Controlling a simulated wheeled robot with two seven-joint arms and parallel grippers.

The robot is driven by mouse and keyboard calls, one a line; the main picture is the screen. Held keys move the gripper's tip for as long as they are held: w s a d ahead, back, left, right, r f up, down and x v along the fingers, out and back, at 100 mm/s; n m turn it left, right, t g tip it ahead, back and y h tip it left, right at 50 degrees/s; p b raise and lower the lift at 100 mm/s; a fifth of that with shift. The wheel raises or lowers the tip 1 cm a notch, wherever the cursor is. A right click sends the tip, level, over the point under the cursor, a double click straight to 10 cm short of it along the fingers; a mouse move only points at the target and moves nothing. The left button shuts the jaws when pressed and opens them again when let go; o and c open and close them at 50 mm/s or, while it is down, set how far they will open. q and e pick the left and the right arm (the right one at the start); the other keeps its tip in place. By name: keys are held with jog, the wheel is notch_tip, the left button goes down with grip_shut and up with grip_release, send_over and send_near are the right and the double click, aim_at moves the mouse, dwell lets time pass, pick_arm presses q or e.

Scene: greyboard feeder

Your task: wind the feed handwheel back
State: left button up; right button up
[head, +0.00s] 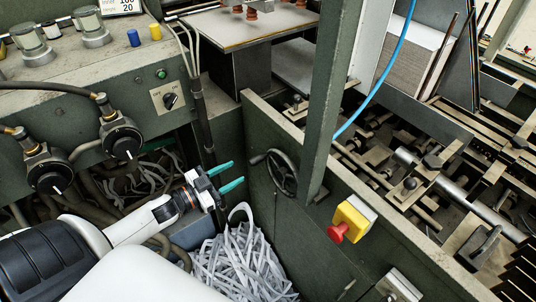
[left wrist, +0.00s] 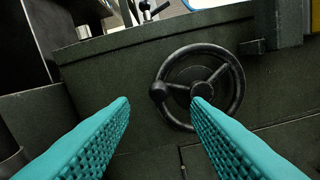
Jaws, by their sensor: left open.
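The feed handwheel (head: 283,172) is a dark spoked wheel on the green side panel of the machine, right of my left gripper in the head view. Its crank knob (head: 257,160) is at the wheel's left. In the left wrist view the handwheel (left wrist: 238,88) is ahead, right of centre, with its knob (left wrist: 158,92) on the left of the rim. My left gripper (head: 230,176) has teal fingers, which are open and empty, pointing at the panel and apart from the wheel. In the wrist view the right fingertip overlaps the wheel's lower part. My right gripper is not in view.
A green post (head: 325,100) rises right of the wheel. A yellow box with a red button (head: 337,233) is on the panel to the right. A bin of shredded paper (head: 238,262) stands below my left gripper. Black gauges and hoses (head: 122,138) are at the left.

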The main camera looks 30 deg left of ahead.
aim_at(267, 154)
pick_arm(q)
jog(key=p+x, duration=0.1)
jog(key=x, duration=0.9)
jog(key=shift+w, duration=0.25)
grip_shut()
